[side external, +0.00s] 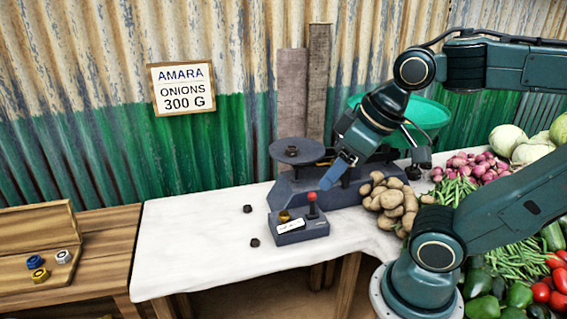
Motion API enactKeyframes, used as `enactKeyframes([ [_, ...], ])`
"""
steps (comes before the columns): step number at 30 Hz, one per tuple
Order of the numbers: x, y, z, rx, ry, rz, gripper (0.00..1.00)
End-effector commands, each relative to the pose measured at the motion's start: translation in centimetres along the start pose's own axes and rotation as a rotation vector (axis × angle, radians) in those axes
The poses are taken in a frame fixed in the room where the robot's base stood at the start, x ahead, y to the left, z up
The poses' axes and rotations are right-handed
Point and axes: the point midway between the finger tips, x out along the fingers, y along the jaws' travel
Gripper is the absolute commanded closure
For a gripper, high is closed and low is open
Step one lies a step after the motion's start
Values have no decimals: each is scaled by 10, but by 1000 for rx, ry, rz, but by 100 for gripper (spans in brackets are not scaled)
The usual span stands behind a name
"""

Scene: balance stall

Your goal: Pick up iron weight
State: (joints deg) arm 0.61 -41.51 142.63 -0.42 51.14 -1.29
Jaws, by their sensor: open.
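Two small dark iron weights lie on the white cloth, one farther back (247,208) and one nearer the front (254,242). A third dark weight (291,150) appears to sit on the flat round left plate of the dark blue balance scale (285,188). My gripper (331,180) is open, pointing down and left in front of the scale, above and behind the red-knobbed box. It is to the right of both loose weights and apart from them. Its far finger is hard to make out.
A dark box (305,234) with a red knob (311,197) and a yellow part stands before the scale. Potatoes (392,200), onions and other vegetables crowd the right. A wooden tray (35,235) with blue, white and yellow pieces is at left. The cloth's left half (185,235) is clear.

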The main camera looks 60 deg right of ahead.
Motion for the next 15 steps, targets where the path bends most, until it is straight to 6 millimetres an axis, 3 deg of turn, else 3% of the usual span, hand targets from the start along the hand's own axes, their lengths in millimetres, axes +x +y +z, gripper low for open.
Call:
enactKeyframes([
  [8,18,6,-29,-99,-46,-5,48],
  [15,48,19,-62,-222,-93,-30,48],
])
